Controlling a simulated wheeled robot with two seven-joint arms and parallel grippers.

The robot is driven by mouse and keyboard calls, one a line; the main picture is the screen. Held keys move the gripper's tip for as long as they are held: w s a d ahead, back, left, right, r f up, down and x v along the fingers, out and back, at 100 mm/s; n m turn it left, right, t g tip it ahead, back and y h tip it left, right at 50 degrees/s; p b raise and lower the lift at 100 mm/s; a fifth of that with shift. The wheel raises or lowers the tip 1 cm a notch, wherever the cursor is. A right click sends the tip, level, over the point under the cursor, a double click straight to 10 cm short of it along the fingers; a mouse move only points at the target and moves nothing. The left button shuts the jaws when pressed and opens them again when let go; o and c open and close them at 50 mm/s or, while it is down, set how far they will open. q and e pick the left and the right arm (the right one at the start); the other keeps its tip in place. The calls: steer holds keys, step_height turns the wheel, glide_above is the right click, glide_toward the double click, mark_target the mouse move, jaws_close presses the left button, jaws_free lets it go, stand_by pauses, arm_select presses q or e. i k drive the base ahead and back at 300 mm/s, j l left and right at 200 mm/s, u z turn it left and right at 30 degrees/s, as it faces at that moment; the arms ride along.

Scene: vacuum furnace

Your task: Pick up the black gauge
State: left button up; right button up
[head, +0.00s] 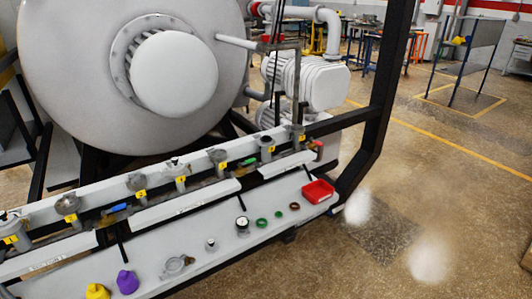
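The black gauge (242,224) has a dark rim and a pale round face. It stands on the light grey shelf (215,262) along the front of the furnace, right of the middle of that shelf. A small silver fitting (210,244) is to its left and a green ring (262,223) is close to its right, apart from it. Nothing covers the gauge. Neither of my grippers shows in the head view.
The shelf also holds a yellow object (97,291), a purple object (127,282), a clamp-like metal part (175,266), more small rings (294,206) and a red bin (318,191). Behind them runs a row of yellow-tagged fittings (181,180). Open floor lies to the right.

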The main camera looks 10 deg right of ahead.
mark_target(242, 223)
steer(key=i+l+z, duration=0.35)
steer(key=i+z, duration=0.4)
